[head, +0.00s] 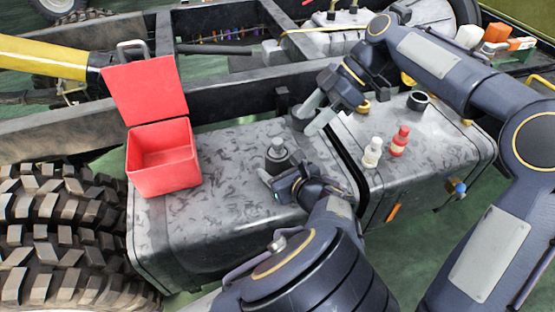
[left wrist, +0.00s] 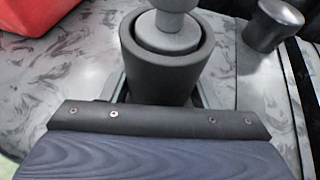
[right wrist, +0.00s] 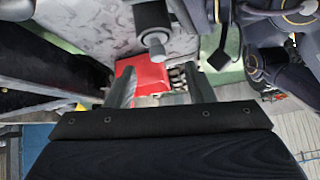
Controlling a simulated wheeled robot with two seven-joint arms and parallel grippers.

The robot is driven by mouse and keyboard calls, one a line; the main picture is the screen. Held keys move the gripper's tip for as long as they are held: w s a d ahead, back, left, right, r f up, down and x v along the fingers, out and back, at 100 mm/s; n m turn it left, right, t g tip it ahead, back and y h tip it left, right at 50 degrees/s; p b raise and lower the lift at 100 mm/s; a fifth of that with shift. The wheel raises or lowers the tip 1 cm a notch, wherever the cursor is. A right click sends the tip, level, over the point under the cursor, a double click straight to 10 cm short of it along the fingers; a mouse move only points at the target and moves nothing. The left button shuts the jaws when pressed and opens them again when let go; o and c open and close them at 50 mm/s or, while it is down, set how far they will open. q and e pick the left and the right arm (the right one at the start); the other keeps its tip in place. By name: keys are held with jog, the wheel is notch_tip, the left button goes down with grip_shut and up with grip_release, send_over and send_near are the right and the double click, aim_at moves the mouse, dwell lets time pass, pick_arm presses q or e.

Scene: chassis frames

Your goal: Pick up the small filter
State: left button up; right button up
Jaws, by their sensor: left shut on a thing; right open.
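A dark cylindrical filter (head: 277,156) with a grey knob on top stands upright over the grey tank. It fills the middle of the left wrist view (left wrist: 165,65), between the fingers. My left gripper (head: 284,178) is shut on it. My right gripper (head: 314,112) is open above the tank's back edge, beyond the filter. A second dark round piece is beside it; in the left wrist view this piece (left wrist: 270,28) shows at upper right. The right wrist view has a dark cylinder with a grey end (right wrist: 153,20); I cannot tell which of the two it is.
An open red box (head: 165,158) with its lid raised stands on the left end of the tank (head: 225,215). Chassis beams run behind; a large tyre (head: 60,235) is at left.

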aim_at(278, 141)
jog(key=s+a+r+m+t+h, duration=0.3)
jog(key=s+r+m+t+h, duration=0.1)
jog(key=r+m, duration=0.15)
jog(key=shift+m, duration=0.45)
jog(key=x, duration=1.2)
jog(key=shift+w+f, duration=0.2)
jog(key=shift+w, duration=0.25)
grip_shut()
notch_tip(278, 141, up, 10)
jog(key=shift+r, duration=0.1)
pick_arm(q)
jog(key=o, duration=1.2)
jog(key=shift+c, duration=0.2)
